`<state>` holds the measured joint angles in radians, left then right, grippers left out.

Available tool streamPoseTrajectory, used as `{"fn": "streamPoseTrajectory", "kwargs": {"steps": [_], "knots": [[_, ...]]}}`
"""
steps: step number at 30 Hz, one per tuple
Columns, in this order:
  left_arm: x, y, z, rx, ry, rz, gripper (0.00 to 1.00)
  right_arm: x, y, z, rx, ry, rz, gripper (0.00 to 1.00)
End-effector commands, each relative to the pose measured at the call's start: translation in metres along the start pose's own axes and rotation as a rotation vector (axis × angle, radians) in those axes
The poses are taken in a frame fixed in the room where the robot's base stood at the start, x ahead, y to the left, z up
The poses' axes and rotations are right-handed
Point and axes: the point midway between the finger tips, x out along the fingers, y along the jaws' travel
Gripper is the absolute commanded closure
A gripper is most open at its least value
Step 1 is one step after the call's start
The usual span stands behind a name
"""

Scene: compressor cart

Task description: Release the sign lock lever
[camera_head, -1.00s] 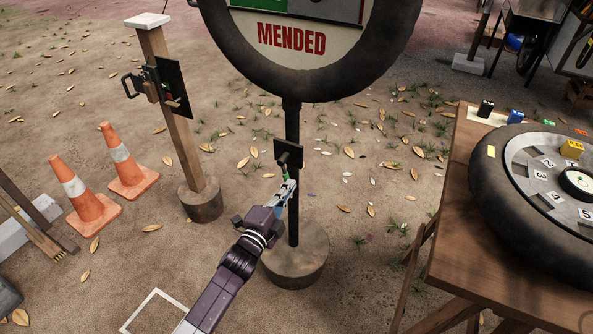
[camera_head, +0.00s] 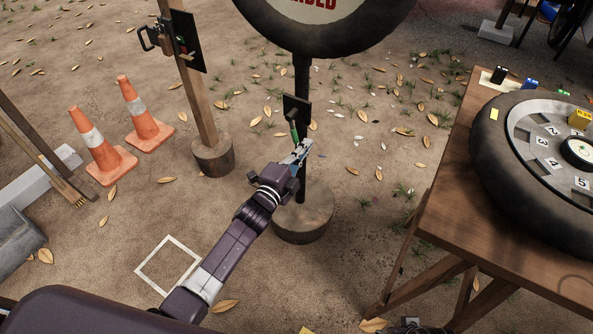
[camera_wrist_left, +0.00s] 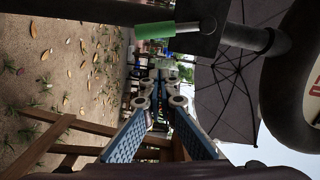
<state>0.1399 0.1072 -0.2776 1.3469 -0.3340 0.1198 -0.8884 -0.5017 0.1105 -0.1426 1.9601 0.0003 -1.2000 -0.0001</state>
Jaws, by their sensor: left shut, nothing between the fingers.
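The sign lock lever (camera_head: 294,130) has a green grip and hangs down from a small black plate (camera_head: 297,108) on the dark sign post (camera_head: 302,75). In the left wrist view its green grip (camera_wrist_left: 153,30) and metal rod (camera_wrist_left: 187,27) show near the top, beside the black plate (camera_wrist_left: 207,20). My left gripper (camera_head: 303,149) is shut and empty, just below and right of the grip in the head view. In the left wrist view its blue fingers (camera_wrist_left: 160,92) hold nothing, and the lever lies outside them.
The tyre-framed sign (camera_head: 325,22) is above the post, cut off by the frame. A wooden table (camera_head: 440,215) with a tyre dial (camera_head: 490,150) stands at the right. Two cones (camera_head: 145,118) and a wooden post (camera_head: 202,110) stand left. Open dirt lies between.

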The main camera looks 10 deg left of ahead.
Motion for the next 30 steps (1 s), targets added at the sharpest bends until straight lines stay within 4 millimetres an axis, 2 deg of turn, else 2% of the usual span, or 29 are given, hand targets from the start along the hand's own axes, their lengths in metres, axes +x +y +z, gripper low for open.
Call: {"fn": "streamPoseTrajectory", "kwargs": {"steps": [16,21,30], "knots": [[-0.087,0.000,0.001,0.000,-0.001,0.003,1.00,0.044,-0.003,0.025,-0.004,-0.028,-0.005,0.60],[-0.098,-0.001,0.000,0.000,0.000,0.000,1.00,0.049,-0.004,0.028,-0.004,-0.030,-0.005,0.60],[-0.100,-0.001,0.000,0.000,0.000,0.000,1.00,0.050,-0.004,0.029,-0.004,-0.031,-0.005,0.60]]}}
